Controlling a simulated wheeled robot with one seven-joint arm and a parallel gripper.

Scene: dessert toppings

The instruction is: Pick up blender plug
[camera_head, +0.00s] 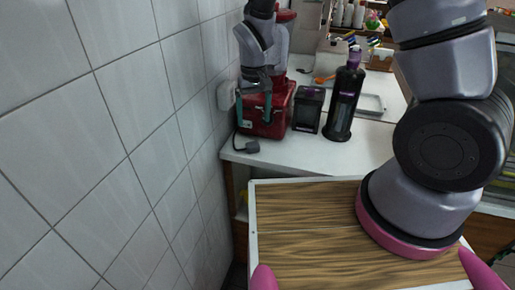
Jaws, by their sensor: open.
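The black blender plug (246,146) lies at the left edge of the white counter, close to the tiled wall. Its cord runs up along the left of the red blender base (284,112). My gripper (254,112) points down above the plug, in front of the red base. Its two teal fingers are apart. The plug shows below the fingertips, and nothing shows between them.
A black box (308,109) and a tall dark bottle (345,96) stand right of the blender. A white wall socket (226,96) is on the tiled wall (130,120) at left. The counter front (300,155) is clear.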

